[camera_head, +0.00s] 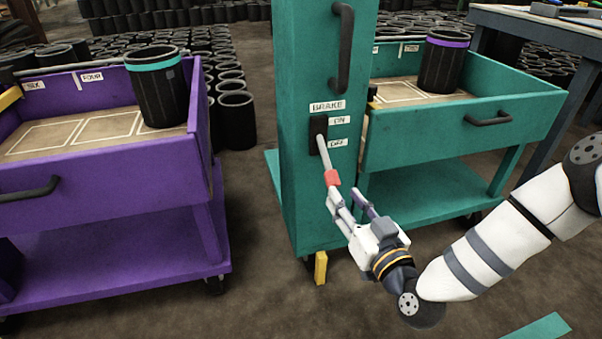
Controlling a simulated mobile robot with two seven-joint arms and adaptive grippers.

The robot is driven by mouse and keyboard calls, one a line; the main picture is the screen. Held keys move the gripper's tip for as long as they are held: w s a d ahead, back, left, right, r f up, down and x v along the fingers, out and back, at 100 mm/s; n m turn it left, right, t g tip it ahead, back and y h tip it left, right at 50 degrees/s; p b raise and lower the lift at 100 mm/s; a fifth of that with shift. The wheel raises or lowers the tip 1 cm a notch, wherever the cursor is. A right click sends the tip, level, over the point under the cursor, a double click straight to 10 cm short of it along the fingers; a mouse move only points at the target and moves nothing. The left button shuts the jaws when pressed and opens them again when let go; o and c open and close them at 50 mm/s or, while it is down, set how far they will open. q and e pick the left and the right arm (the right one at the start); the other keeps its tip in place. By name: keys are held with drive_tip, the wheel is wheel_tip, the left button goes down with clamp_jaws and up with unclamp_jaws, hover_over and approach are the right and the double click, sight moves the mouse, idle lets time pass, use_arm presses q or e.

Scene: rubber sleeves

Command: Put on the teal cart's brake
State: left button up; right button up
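The teal cart (460,140) has a tall teal panel (300,60) with a brake lever on its face. Labels read BRAKE, ON and OFF. The lever's pale shaft (325,160) comes out of a black slot plate and slopes down past OFF to a red grip (332,178). My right gripper (344,194) is just below the red grip, its fingers apart and pointing up toward it. I cannot tell whether a finger touches the grip. My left gripper is not in view.
A purple cart (110,250) with a teal-banded black sleeve (158,90) stands at the left. A purple-banded sleeve (442,65) stands in the teal cart's tray. A black handle (343,50) is above the lever.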

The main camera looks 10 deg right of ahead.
sight(327, 172)
drive_tip(key=w+b, duration=0.1)
drive_tip(key=w, duration=0.2)
drive_tip(key=w+b, duration=0.1)
drive_tip(key=w, duration=0.2)
drive_tip(key=w+a+b, duration=0.1)
drive_tip(key=w, duration=0.3)
drive_tip(key=shift+b, duration=0.3)
drive_tip(key=shift+w+a+r, duration=0.1)
drive_tip(key=shift+w+r, duration=0.1)
drive_tip(key=shift+w, duration=0.15)
clamp_jaws()
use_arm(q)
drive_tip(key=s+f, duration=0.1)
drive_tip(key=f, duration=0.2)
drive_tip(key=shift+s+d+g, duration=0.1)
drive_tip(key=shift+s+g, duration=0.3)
use_arm(e)
drive_tip(key=shift+f, duration=0.1)
